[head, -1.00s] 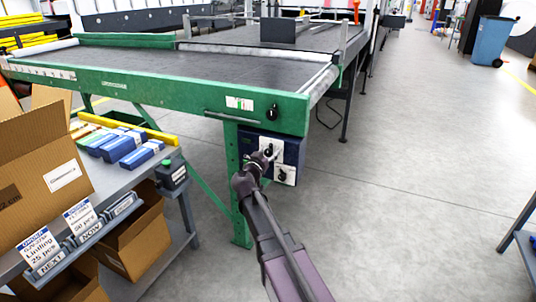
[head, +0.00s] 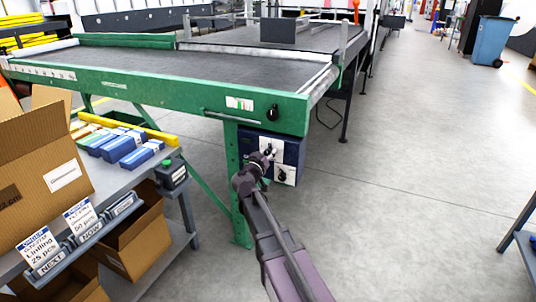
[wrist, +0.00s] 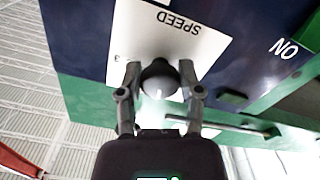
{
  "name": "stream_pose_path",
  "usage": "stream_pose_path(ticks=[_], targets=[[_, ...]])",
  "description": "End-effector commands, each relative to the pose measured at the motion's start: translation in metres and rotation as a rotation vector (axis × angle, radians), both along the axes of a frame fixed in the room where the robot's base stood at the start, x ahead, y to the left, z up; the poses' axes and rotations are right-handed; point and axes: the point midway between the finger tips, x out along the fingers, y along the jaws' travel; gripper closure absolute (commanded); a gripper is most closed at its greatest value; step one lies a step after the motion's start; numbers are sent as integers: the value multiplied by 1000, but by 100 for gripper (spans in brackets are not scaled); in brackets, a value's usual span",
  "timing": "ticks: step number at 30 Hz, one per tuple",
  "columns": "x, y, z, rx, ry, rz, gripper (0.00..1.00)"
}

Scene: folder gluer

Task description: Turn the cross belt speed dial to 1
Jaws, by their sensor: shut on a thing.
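The cross belt speed dial (wrist: 158,76) is a round black knob on a white plate marked SPEED (wrist: 185,30), seen upside down in the wrist view. My gripper (wrist: 158,85) is shut on it, with one finger on each side of the knob.
A second white plate with a black knob (head: 282,176) sits just below. Another black knob (head: 272,112) is on the green frame (head: 180,95) above. A grey bench (head: 150,160) with boxes stands at the left.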

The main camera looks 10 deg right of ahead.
Motion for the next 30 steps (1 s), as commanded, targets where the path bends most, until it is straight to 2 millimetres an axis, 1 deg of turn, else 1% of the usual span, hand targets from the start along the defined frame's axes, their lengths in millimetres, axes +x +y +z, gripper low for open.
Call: stream_pose_path(ticks=[1,30], targets=[[2,1,0,-32,21,4,100],[3,0,2,-764,550,3,100]])
